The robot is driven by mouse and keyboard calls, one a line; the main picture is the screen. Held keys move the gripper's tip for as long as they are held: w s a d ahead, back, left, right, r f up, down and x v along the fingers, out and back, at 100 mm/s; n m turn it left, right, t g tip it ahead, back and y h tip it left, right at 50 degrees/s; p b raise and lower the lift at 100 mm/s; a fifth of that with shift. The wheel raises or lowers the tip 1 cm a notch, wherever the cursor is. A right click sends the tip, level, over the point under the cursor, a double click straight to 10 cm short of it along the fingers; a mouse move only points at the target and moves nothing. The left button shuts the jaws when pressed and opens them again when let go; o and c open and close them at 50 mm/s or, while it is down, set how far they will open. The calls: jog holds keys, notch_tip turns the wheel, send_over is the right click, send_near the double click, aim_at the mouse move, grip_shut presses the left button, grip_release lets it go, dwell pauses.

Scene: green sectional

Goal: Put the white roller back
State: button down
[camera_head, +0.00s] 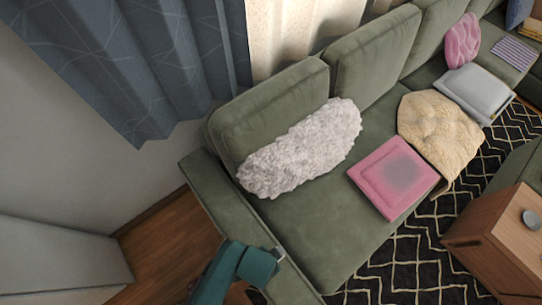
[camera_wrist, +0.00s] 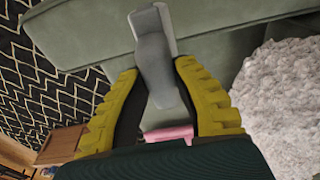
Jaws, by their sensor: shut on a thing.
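My gripper (camera_wrist: 157,70) has yellow ridged fingers, shut on a pale grey-white roller (camera_wrist: 152,32). The roller points away from my palm, with its wider end beyond the fingertips. In the head view my teal wrist is at the bottom, by the near arm of the green sofa (camera_head: 325,235). A small pale part of the roller (camera_head: 279,254) shows beside my wrist there, over the sofa arm. The fingers are hidden in that view. I cannot tell whether the roller touches the sofa.
A fluffy white cushion (camera_head: 300,150) leans on the sofa back. A pink cushion (camera_head: 393,177) and a cream throw (camera_head: 438,133) lie farther right. A wooden table (camera_head: 505,240) stands at right on the patterned rug (camera_head: 400,265). The near seat has free room.

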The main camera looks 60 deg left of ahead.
jog(key=shift+s+d+r, duration=0.15)
jog(key=shift+s+r, duration=0.05)
jog(key=shift+s, duration=0.4)
notch_tip(320, 180, down, 10)
jog(key=shift+r+b, duration=0.1)
jog(key=shift+b, duration=0.95)
jog(key=c, duration=1)
grip_release()
jog(key=shift+o, duration=0.2)
jog(key=r, duration=0.4)
jog(key=s+r+p, duration=0.1)
jog(key=r, duration=0.3)
jog(key=r+p, duration=0.1)
jog(key=r, duration=0.3)
jog(key=shift+s, duration=0.25)
